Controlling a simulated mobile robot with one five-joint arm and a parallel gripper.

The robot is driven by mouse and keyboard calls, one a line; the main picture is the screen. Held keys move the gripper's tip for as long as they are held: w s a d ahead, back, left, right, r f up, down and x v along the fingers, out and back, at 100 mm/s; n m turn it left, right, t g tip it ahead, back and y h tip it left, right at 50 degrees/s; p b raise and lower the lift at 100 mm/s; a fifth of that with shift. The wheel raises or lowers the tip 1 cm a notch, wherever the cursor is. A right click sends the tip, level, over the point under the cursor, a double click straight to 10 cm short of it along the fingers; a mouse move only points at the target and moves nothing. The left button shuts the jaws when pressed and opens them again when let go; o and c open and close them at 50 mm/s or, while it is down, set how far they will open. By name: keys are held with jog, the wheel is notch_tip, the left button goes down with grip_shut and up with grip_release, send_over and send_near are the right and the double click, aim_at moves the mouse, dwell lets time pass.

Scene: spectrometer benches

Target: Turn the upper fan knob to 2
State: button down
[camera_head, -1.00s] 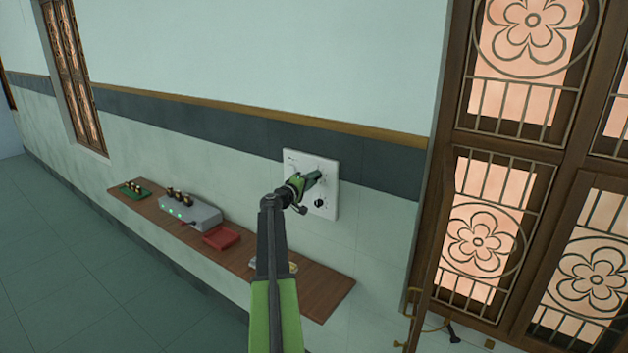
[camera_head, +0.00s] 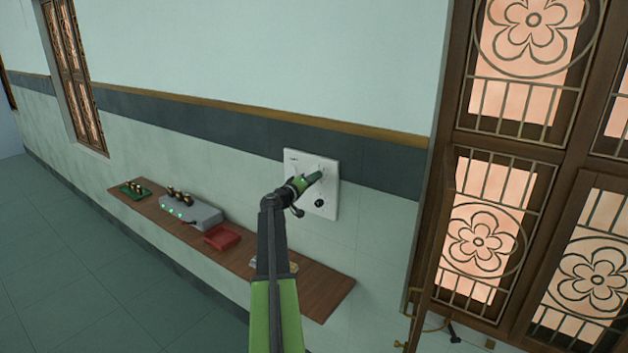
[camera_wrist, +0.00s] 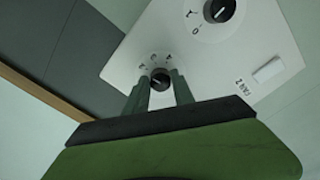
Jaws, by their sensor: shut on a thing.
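A white wall panel (camera_head: 328,199) carries two black knobs. My gripper (camera_head: 317,176) reaches the panel's upper part and hides the upper knob in the head view. In the wrist view the upper fan knob (camera_wrist: 160,77) sits between the two fingertips of my gripper (camera_wrist: 161,88), which is shut on it. Small marks lie in an arc around this knob, too small to read surely, so its setting cannot be told. The lower knob (camera_head: 319,203) is free below my gripper; it also shows at the wrist view's top (camera_wrist: 219,9).
A pale rocker switch (camera_wrist: 267,69) sits on the panel beside small lettering. Below runs a wooden shelf (camera_head: 317,294) with a grey device (camera_head: 195,213), a red tray (camera_head: 222,237) and a green board (camera_head: 135,190). A brown grilled window (camera_head: 447,190) stands right of the panel.

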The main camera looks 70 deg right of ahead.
jog(key=shift+s, duration=0.1)
jog(key=c, duration=1.1)
grip_release()
jog(key=shift+o, duration=0.2)
jog(key=v, duration=1.7)
jog(key=shift+a, duration=0.25)
